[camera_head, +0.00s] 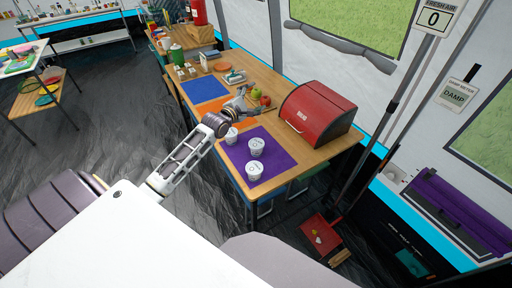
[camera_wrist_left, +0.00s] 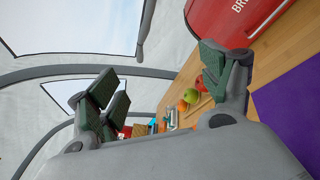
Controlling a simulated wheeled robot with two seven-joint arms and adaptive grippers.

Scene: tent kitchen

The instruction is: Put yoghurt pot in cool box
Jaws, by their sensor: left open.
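Three white yoghurt pots stand at the table's near end in the head view: one (camera_head: 231,136) by the purple mat's left edge, one (camera_head: 256,146) on the mat, and one (camera_head: 255,172) nearer me. My left gripper (camera_head: 240,100) is above the table, just beyond the pots, over the orange mat's area. In the left wrist view its fingers (camera_wrist_left: 165,85) are spread apart with nothing between them, and no pot shows there. I cannot make out a cool box in either view. My right gripper is not in view.
A red bread bin (camera_head: 318,115) stands right of the purple mat (camera_head: 276,152). Apples (camera_head: 262,98) lie near the gripper, also in the wrist view (camera_wrist_left: 192,97). A blue mat (camera_head: 204,89) lies further along the wooden table. A pole (camera_head: 385,125) stands at the right.

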